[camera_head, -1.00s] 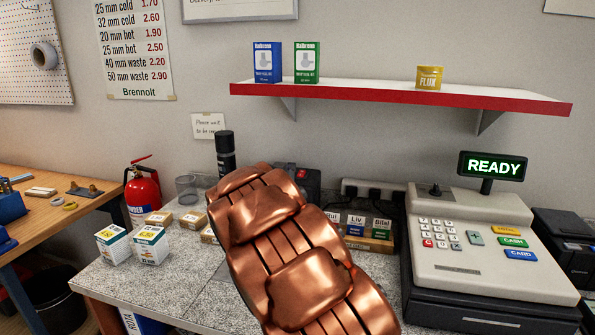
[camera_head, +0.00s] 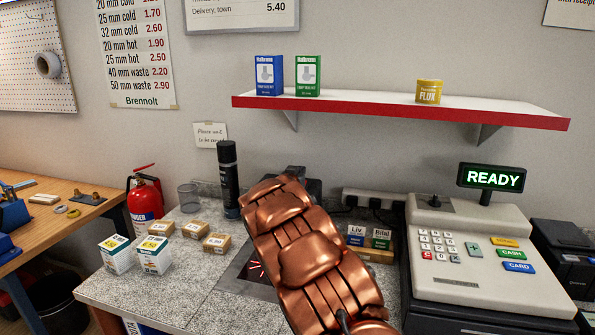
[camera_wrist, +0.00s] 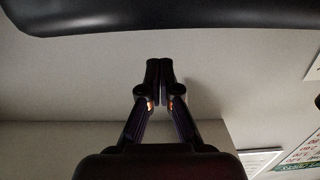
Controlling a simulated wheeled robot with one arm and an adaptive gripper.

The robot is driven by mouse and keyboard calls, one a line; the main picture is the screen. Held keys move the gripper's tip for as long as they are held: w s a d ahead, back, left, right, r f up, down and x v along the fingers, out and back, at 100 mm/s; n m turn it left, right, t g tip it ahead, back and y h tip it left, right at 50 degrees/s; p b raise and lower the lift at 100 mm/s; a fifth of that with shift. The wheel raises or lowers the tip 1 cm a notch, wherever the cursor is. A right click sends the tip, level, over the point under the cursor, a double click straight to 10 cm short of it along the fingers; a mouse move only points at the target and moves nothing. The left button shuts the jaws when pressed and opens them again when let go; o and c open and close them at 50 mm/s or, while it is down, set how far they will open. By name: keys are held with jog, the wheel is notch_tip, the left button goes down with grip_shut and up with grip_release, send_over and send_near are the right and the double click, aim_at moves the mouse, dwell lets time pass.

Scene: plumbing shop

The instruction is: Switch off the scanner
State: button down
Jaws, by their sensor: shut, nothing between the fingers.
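A dark glass plate with glowing red lines (camera_head: 257,272), apparently the scanner's window, lies in the countertop in the head view. My copper-coloured arm covers much of it. A black housing (camera_head: 314,188) stands behind my arm, mostly hidden; I cannot tell whether it belongs to the scanner. No scanner switch can be made out now. My gripper (camera_wrist: 160,65) shows in the wrist view with its two dark fingers together and empty, against a plain pale surface. In the head view I cannot make out its fingertips.
The counter (camera_head: 185,275) holds small boxes (camera_head: 152,254), a black spray can (camera_head: 228,180), a glass (camera_head: 188,197) and a cash register (camera_head: 490,250) showing READY. A socket strip (camera_head: 360,200) with plugs sits behind labelled packs (camera_head: 381,238). A red-edged shelf (camera_head: 380,108) hangs above.

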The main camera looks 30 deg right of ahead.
jog(key=shift+w+d+f, duration=0.1)
jog(key=shift+w+f, duration=0.1)
jog(key=shift+f, duration=1.4)
jog(key=shift+w+d+f, duration=0.1)
jog(key=shift+w+f, duration=0.05)
jog(key=shift+f, duration=0.1)
jog(key=shift+w+d+p, duration=0.1)
jog(key=shift+d+p, duration=0.15)
jog(key=shift+p, duration=0.35)
jog(key=shift+r, duration=0.15)
notch_tip(320, 180, up, 4)
jog(key=p, duration=0.3)
jog(key=shift+w+d+p, duration=0.1)
jog(key=shift+w+p, duration=0.05)
jog(key=shift+p, duration=0.25)
jog(key=shift+r+b+v, duration=0.25)
jog(key=shift+b+v, duration=0.5)
jog(key=shift+v, duration=0.6)
jog(key=s+a+r+b, duration=0.1)
jog(key=s+a+r, duration=0.1)
jog(key=s+a, duration=0.2)
jog(key=shift+s+a+r+b, duration=0.2)
jog(key=shift+a+r+b, duration=0.1)
jog(key=shift+a+b, duration=0.15)
